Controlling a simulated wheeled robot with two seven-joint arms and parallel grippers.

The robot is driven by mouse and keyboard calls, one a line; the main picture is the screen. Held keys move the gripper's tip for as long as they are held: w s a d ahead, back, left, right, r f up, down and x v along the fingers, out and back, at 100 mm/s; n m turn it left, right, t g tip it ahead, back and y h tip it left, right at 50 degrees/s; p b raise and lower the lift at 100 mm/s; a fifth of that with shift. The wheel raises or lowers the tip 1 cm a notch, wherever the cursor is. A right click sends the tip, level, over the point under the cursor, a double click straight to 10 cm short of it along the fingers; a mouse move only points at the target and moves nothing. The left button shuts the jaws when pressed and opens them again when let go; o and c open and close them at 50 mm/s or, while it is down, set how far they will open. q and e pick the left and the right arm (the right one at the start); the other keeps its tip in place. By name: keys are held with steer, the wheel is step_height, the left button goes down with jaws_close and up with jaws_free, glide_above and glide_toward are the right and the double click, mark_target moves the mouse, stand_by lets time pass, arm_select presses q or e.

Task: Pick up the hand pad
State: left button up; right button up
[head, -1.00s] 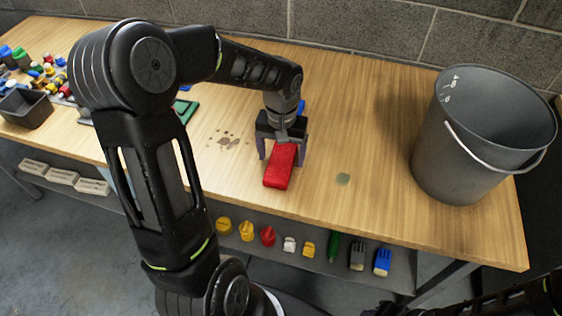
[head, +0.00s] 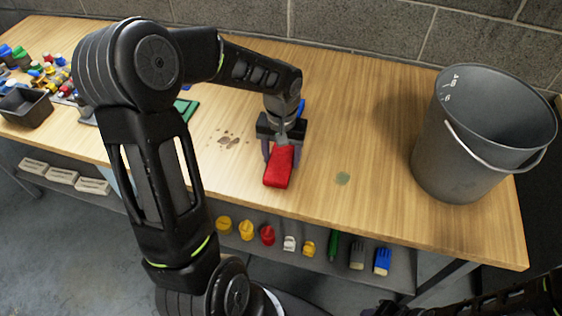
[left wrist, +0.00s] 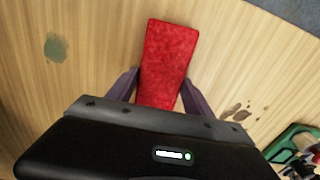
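The hand pad is a red, soft-looking oblong block (head: 278,168) near the middle front of the wooden table. It also shows in the left wrist view (left wrist: 169,55), running from the top centre down between the fingers. My left gripper (head: 281,154) points down over the pad's rear end. Its two purple-grey fingers lie close along both sides of the pad and look shut on it; the left wrist view (left wrist: 161,78) shows the same. The pad appears to rest on the tabletop. Its rear end is partly hidden by the gripper.
A grey bucket (head: 440,150) stands on the table at right. Small coloured parts and a black bin (head: 25,108) are at far left. A green-edged item (head: 186,109) lies behind my left arm. A shelf below (head: 318,262) holds several brushes and pads. Table right of the pad is clear.

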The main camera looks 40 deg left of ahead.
mark_target(282, 158)
arm_select(q)
steer(key=c, duration=0.9)
steer(key=shift+r, duration=0.1)
step_height(282, 158, up, 10)
steer(key=shift+f, duration=0.1)
stand_by(0.4)
